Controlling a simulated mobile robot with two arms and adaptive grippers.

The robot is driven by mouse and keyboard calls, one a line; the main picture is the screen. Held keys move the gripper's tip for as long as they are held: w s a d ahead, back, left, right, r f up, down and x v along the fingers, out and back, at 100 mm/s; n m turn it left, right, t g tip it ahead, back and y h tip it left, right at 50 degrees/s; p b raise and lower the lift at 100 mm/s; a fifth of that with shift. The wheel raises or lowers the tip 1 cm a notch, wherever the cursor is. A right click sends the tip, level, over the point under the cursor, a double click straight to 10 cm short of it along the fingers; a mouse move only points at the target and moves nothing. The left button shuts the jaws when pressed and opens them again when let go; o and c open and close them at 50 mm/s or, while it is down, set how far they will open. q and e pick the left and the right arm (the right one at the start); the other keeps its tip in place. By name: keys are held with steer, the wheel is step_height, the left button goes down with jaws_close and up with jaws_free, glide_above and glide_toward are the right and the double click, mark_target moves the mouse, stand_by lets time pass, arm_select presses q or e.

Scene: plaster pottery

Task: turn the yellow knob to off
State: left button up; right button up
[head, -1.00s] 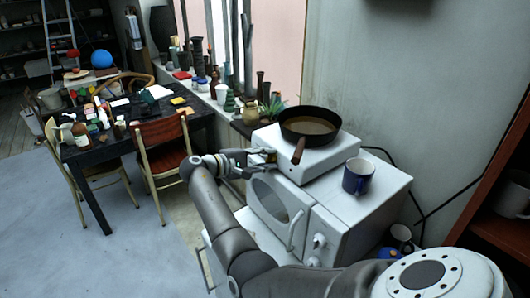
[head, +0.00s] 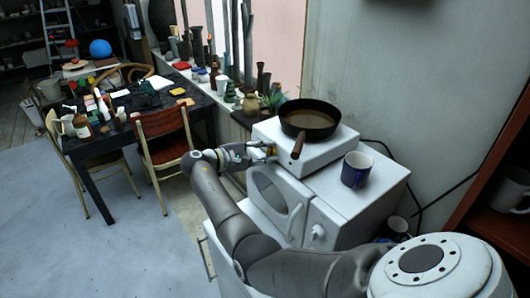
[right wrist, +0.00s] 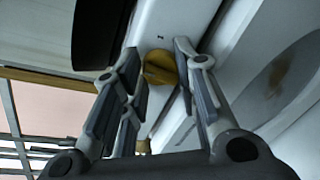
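The yellow knob (right wrist: 160,68) is on the front face of a white hot plate (head: 325,150). In the right wrist view it lies between the two fingers of my right gripper (right wrist: 158,75). The fingers are open, one on each side, with narrow gaps. I cannot tell whether either finger touches the knob. In the head view my right gripper (head: 266,152) is at the hot plate's front left, partly hiding the knob. A smaller yellowish piece (right wrist: 143,147) shows lower between the fingers. The knob's setting mark is not readable. My left gripper is not in view.
A dark frying pan (head: 309,119) sits on the hot plate, its brown handle (head: 298,146) pointing forward. The hot plate stands on a white microwave (head: 330,213), beside a blue and white mug (head: 356,170). A cluttered black table (head: 100,143) and chairs stand left.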

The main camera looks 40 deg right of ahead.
steer(key=shift+o, duration=0.9)
steer(key=shift+r, duration=0.1)
steer(key=shift+a, duration=0.1)
steer(key=v, duration=1.2)
